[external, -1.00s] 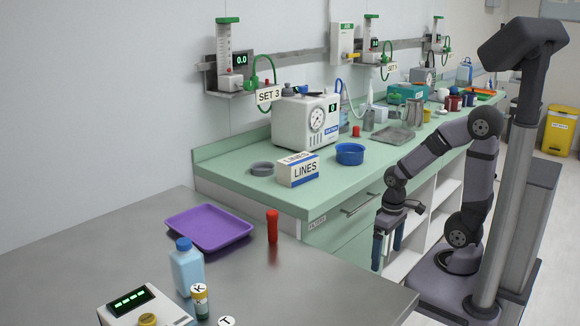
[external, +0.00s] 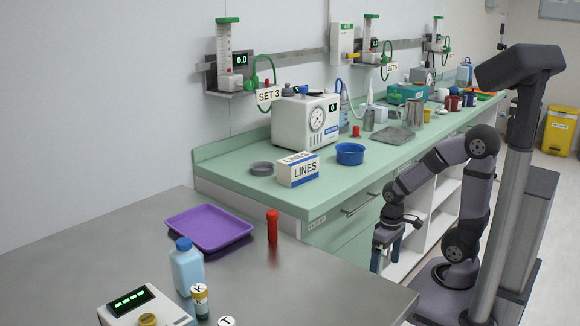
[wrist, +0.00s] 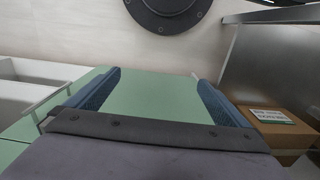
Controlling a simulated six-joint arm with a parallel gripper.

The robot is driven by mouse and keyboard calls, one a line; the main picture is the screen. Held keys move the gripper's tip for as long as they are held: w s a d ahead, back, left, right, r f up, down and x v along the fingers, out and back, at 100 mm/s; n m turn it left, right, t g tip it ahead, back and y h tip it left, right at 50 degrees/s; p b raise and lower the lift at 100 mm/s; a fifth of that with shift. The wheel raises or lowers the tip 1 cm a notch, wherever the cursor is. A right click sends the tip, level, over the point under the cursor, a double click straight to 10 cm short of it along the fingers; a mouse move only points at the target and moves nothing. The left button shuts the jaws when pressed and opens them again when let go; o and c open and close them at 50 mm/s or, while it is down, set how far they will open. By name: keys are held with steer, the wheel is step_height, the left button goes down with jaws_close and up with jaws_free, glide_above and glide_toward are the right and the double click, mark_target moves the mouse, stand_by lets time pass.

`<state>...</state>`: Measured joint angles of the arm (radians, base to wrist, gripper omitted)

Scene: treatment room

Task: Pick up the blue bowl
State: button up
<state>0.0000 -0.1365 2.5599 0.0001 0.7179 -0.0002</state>
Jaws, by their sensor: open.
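The blue bowl (external: 350,155) sits upright on the green counter, right of the white box marked LINES. It looks empty. My gripper (external: 385,262) hangs pointing down in front of the counter's drawers, below the counter top and well apart from the bowl. In the wrist view my gripper (wrist: 158,85) shows two blue fingers spread apart with nothing between them. The bowl does not show in the wrist view.
The LINES box (external: 298,170) and a grey dish (external: 262,169) stand left of the bowl; a white gauge machine (external: 306,122) stands behind. A metal tray (external: 393,136) lies to the right. The steel table (external: 330,285) with a purple tray (external: 208,223) is in front.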

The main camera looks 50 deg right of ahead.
stand_by(0.4)
steer(key=shift+c, duration=0.9)
steer(key=shift+r, duration=0.1)
